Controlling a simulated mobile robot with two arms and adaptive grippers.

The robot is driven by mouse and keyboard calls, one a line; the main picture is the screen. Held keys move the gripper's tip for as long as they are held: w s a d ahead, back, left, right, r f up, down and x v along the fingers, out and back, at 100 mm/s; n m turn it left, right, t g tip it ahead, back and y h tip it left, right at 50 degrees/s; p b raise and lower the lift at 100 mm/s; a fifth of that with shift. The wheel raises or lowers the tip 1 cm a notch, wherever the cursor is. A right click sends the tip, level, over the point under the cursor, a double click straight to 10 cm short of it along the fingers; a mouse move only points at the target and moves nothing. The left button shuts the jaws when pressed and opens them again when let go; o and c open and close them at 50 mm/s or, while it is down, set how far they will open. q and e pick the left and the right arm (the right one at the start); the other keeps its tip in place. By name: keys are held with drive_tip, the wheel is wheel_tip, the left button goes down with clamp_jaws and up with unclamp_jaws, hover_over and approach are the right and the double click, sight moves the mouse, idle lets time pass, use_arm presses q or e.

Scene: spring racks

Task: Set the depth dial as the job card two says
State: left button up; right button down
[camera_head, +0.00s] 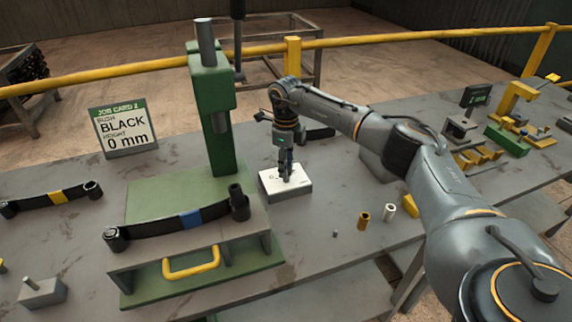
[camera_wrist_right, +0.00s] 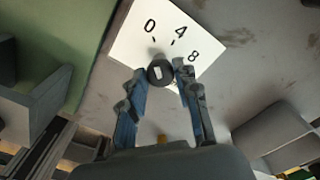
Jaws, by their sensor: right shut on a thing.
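The job card two (camera_head: 125,130) stands on the bench at the left and reads "BUSH BLACK, HEIGHT 0 mm". The depth dial (camera_head: 299,188) is a white-topped block beside the green press. In the right wrist view its white face (camera_wrist_right: 130,45) shows the numbers 0, 4 and 8. Its dark round knob (camera_wrist_right: 160,72) has a small pale mark on top; I cannot tell which number it points at. My right gripper (camera_head: 285,172) reaches down onto the dial, and its fingers (camera_wrist_right: 163,80) are shut on the knob. My left gripper is not in view.
The green press (camera_head: 212,110) rises just left of the dial. A spring with a blue band (camera_head: 190,217) lies on the fixture in front; another with a yellow band (camera_head: 58,198) lies left. Small bushes (camera_head: 364,220) stand right of the dial. A yellow rail runs behind.

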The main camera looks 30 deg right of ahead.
drive_tip(key=c, duration=1)
unclamp_jaws()
wheel_tip(320, 180, up, 12)
drive_tip(key=shift+r, duration=0.1)
